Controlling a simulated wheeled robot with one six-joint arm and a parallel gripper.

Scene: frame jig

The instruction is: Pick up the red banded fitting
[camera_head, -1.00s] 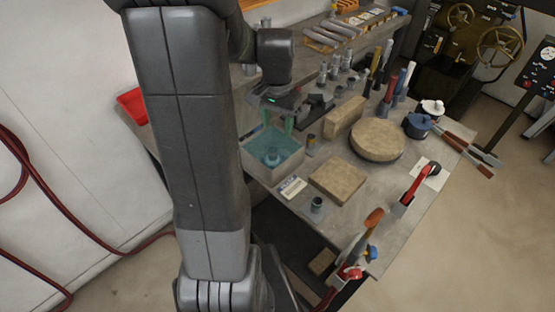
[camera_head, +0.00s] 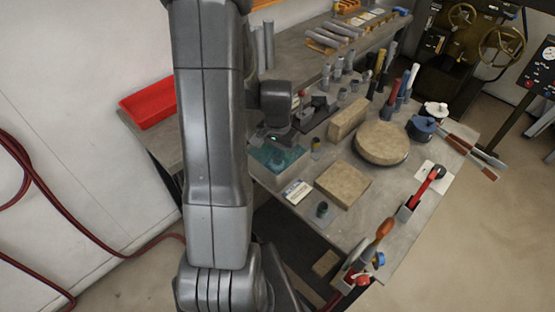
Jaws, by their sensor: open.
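A dark fitting with a yellowish band (camera_head: 316,147) stands right of the box. Another dark fitting (camera_head: 322,210) stands at the front edge of the bench.
The teal-lined box (camera_head: 290,165) holds a bluish fitting. A tan block (camera_head: 342,186), a round tan disc (camera_head: 381,143) and a long tan block (camera_head: 348,118) lie to the right. Several grey fittings stand behind. A red bin (camera_head: 148,103) is at left.

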